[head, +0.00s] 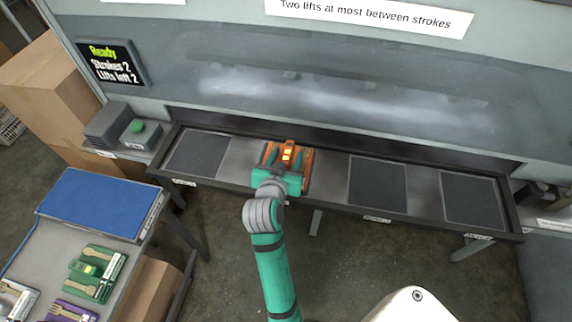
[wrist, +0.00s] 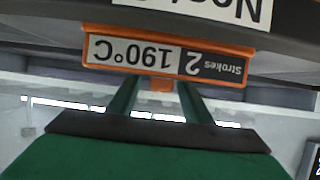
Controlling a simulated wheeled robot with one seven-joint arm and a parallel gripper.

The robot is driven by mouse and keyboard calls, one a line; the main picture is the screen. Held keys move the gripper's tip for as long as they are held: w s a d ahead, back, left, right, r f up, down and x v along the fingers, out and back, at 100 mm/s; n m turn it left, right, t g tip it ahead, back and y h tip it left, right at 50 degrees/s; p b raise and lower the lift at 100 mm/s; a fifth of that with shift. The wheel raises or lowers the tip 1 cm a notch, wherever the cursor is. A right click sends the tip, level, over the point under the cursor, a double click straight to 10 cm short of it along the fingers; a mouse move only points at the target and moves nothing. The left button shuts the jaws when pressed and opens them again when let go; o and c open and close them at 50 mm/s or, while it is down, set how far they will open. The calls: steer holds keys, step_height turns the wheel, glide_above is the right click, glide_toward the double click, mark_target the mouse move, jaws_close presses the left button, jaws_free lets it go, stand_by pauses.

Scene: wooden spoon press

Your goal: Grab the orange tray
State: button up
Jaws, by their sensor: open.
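The orange tray (head: 303,160) sits on the press's long dark bed, left of its middle. In the wrist view the tray's front (wrist: 168,32) is orange-edged, with an upside-down label reading "Strokes 2" and "190°C". A small orange tab (wrist: 160,84) sticks out below the label. My gripper (head: 285,158) is at the tray, partly covering it in the head view. In the wrist view my gripper's (wrist: 158,92) two green fingers are apart, one on each side of the tab. I cannot tell whether they touch it.
Dark square pads lie along the bed, one on the left (head: 199,153) and two on the right (head: 377,186). A screen (head: 110,64) reads "Ready, Strokes 2, Lifts left 2". A green button box (head: 138,130) stands left.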

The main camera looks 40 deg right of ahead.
mark_target(289, 151)
steer(key=shift+x, duration=1.6)
jaws_close()
steer(key=shift+r, duration=0.1)
